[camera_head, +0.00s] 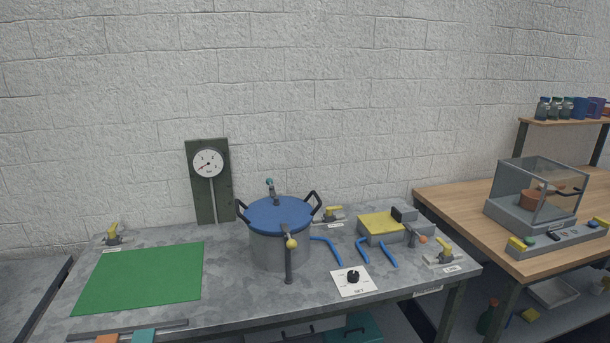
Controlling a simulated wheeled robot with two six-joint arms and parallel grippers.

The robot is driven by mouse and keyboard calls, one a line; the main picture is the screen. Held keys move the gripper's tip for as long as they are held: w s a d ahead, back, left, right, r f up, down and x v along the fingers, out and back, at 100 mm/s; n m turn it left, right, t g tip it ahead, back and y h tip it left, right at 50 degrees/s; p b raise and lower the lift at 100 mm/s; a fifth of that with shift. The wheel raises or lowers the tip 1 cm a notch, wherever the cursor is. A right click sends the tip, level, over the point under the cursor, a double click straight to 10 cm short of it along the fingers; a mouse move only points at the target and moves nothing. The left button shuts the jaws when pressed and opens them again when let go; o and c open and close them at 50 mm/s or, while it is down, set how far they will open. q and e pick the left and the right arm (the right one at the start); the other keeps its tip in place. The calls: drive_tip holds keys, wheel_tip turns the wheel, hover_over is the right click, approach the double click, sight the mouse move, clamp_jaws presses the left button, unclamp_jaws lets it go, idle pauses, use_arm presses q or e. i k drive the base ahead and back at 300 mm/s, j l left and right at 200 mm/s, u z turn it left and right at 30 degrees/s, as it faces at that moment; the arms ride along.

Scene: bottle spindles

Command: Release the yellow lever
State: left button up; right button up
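Several yellow levers show on the grey metal bench (232,262). One yellow lever (113,232) is at the back left, behind the green mat. A second yellow lever (331,212) is behind and right of the pot. A third yellow lever (445,250) is near the right end. Each has a small label too small to read. A pot (280,250) with a blue lid (281,213) stands mid-bench. I cannot tell which lever the task means. Neither gripper is in view.
A green mat (140,279) lies empty at left. Blue bent handles (327,249), a white dial plate (353,281) and a yellow-topped box (381,226) are right of the pot. A wooden table (468,216) holds a glass case (538,190).

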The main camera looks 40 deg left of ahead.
sight(291, 244)
drive_tip(key=u, duration=0.4)
drive_tip(key=j+u, duration=0.1)
drive_tip(key=u, duration=0.75)
drive_tip(key=j+u, duration=0.1)
drive_tip(key=u, duration=0.3)
